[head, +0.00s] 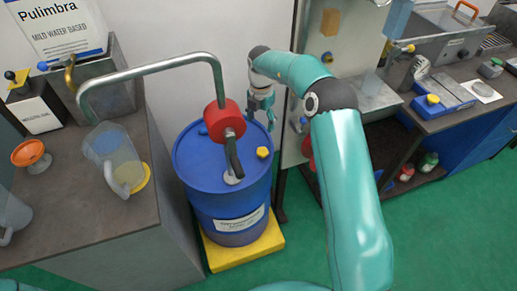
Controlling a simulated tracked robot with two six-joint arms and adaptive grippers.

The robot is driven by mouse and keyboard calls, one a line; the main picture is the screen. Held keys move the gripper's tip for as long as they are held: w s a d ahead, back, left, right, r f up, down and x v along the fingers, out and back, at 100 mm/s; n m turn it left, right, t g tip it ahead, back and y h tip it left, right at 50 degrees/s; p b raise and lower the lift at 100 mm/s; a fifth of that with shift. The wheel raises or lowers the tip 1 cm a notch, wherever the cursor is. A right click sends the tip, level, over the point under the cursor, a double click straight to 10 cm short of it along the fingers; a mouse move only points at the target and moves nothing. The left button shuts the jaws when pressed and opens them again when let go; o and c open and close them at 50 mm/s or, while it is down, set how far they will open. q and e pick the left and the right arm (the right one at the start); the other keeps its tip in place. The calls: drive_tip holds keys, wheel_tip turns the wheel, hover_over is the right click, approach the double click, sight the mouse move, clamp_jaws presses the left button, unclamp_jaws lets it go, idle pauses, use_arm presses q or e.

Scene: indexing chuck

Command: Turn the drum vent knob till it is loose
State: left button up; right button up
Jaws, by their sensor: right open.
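A blue drum (228,195) stands on a yellow base. A small yellow knob (263,152) sits on the right side of the drum lid and looks like the vent knob. My right gripper (266,122) is open and empty, above the far right part of the lid. It is behind the knob in the picture and apart from it. How far the knob is unscrewed cannot be told. My left gripper is not in view.
A red pump (223,118) with a dark handle stands on the lid, and its grey pipe (150,68) arches left over a jug (115,160) on a bench (85,215). A grey cabinet (340,60) stands behind my right arm. Green floor is free at the front.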

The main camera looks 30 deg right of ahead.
sight(261, 150)
drive_tip(key=f+p, duration=0.1)
drive_tip(key=f, duration=1.3)
drive_tip(key=shift+s+d+f+p, duration=0.2)
drive_tip(key=shift+p, duration=0.2)
drive_tip(key=shift+c, duration=0.3)
drive_tip(key=c, duration=1.1)
drive_tip(key=shift+a, duration=0.4)
drive_tip(key=shift+d+r, duration=0.1)
drive_tip(key=shift+d, duration=0.15)
